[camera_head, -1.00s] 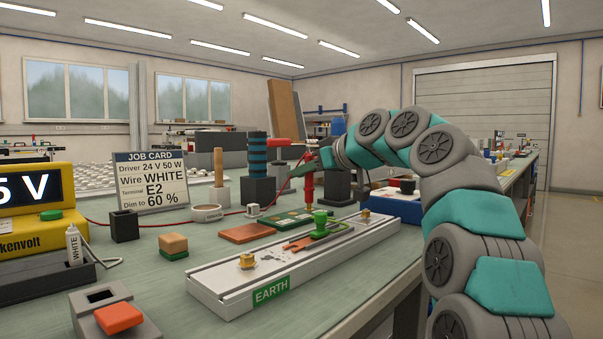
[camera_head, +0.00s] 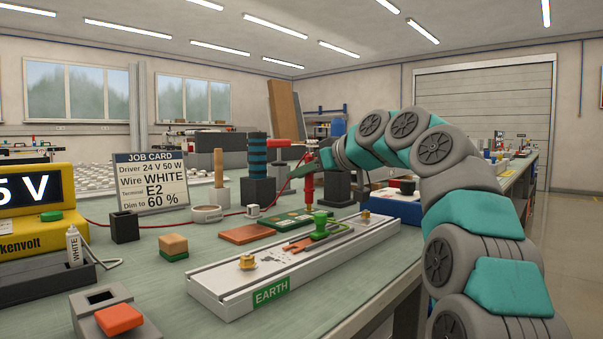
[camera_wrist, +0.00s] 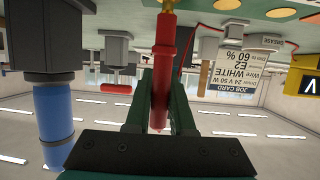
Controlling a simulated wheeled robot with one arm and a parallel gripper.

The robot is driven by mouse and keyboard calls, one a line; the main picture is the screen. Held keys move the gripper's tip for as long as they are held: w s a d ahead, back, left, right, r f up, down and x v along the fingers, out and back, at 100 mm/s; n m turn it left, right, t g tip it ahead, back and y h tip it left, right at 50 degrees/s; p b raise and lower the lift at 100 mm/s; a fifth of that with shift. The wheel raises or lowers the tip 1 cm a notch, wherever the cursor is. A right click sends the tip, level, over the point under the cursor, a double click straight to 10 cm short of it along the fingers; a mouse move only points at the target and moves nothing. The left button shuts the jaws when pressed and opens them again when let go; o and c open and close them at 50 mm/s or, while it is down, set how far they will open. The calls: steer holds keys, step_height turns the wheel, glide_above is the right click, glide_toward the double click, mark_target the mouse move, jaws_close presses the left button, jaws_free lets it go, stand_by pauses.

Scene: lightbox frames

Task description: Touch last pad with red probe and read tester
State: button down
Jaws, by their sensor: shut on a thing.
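My gripper (camera_head: 311,168) is shut on the red probe (camera_head: 309,190), which it holds upright, tip down, over the green board (camera_head: 288,220) on the bench. In the wrist view, my gripper (camera_wrist: 162,85) has the red probe (camera_wrist: 164,40) between its fingers. The probe's tip is near the board, but I cannot tell whether it touches a pad. Round gold pads (camera_wrist: 281,12) show at the top of the wrist view. The yellow tester (camera_head: 35,225) stands at the left, its display (camera_head: 28,190) cut off by the picture edge; "5 V" is readable.
A job card (camera_head: 150,182), a grease tin (camera_head: 207,214) and small blocks (camera_head: 173,245) stand to the left. A red lead (camera_head: 150,224) crosses the bench. The front left bench is partly clear.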

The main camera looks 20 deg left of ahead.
step_height(320, 180, up, 6)
steer(key=p, duration=0.5)
steer(key=shift+d, duration=0.1)
stand_by(0.4)
